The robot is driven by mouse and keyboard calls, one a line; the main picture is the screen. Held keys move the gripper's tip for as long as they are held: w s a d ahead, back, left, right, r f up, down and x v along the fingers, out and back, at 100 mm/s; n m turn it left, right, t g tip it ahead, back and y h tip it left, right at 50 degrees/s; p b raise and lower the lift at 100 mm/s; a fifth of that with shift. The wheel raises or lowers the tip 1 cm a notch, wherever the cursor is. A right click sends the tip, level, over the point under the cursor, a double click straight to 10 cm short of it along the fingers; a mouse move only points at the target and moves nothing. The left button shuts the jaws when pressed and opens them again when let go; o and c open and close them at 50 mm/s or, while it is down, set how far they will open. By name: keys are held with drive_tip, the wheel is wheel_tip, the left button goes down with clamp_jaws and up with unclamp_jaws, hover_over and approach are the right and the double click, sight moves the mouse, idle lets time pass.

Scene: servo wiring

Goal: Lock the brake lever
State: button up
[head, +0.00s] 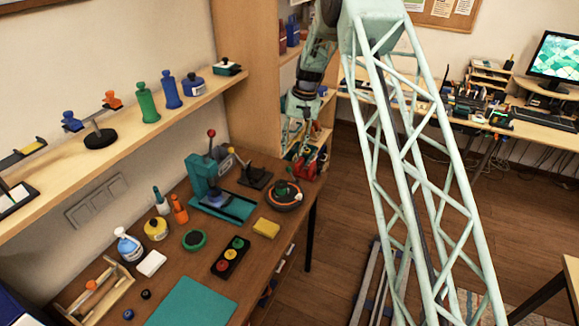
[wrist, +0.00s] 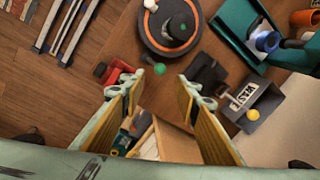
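A dark lever unit (head: 256,177) with a yellow knob (head: 232,150) stands near the back of the workbench, right of the teal press. In the head view my gripper (head: 301,138) hangs beyond the bench's back right corner, apart from the lever.
A teal press (head: 203,176) with a red-knobbed lever stands left of the unit. A round turntable (head: 284,203) with an orange rim sits in front; a red vise (head: 312,162) is at the bench edge. A wooden shelf cabinet (head: 234,100) stands behind.

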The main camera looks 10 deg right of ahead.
sight(289, 167)
drive_tip(key=shift+w+a+f+p, duration=0.15)
drive_tip(key=shift+a+f, duration=0.1)
drive_tip(key=shift+f, duration=1.4)
drive_tip(key=shift+s+a+f+p, duration=0.1)
drive_tip(key=shift+a+f+p, duration=0.15)
drive_tip(key=shift+f, duration=1.35)
drive_tip(key=shift+w+a+f+p, duration=0.1)
drive_tip(key=shift+a+f, duration=0.2)
drive_tip(key=shift+f, duration=1.35)
drive_tip(key=shift+c, duration=0.3)
clamp_jaws()
